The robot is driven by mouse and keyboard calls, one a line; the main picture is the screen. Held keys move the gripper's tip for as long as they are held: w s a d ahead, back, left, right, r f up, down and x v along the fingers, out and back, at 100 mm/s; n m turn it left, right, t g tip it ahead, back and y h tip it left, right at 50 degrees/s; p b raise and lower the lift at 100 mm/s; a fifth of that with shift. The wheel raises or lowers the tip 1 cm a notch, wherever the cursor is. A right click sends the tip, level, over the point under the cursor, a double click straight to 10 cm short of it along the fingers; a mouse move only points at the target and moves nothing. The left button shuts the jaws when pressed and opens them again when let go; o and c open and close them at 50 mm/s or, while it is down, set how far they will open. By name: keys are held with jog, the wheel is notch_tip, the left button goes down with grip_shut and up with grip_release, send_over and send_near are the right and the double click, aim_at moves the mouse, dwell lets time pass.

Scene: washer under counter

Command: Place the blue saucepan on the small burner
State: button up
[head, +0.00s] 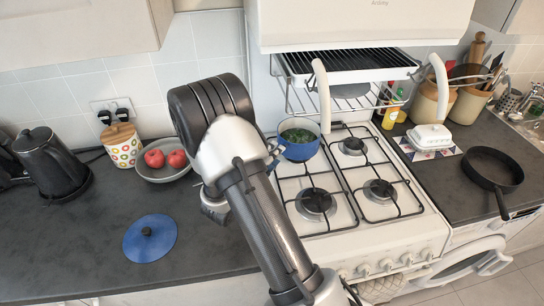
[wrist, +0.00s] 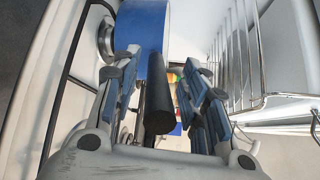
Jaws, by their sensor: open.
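The blue saucepan (head: 298,145), with green food inside, sits upright on the back left burner of the white stove. Its black handle (wrist: 158,115) lies between the two fingers of my gripper (wrist: 161,65) in the wrist view, with gaps on both sides. The pan's blue wall (wrist: 143,28) is just ahead of the fingers. My gripper (head: 274,157) is open, left of the pan and partly hidden by my arm in the head view. The back right burner (head: 352,146) looks smaller than the front left burner (head: 316,203); the front right burner (head: 381,189) is also bare.
A grill rack (head: 345,90) hangs above the back burners. Left counter: blue lid (head: 150,238), bowl of apples (head: 166,174), patterned canister (head: 122,145) and black kettle (head: 50,165). Right counter: black frying pan (head: 492,170) and white butter dish (head: 430,138).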

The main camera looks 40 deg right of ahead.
jog(key=shift+s+f, duration=0.1)
jog(key=shift+f, duration=0.1)
jog(key=v, duration=1.2)
jog(key=shift+r, duration=0.15)
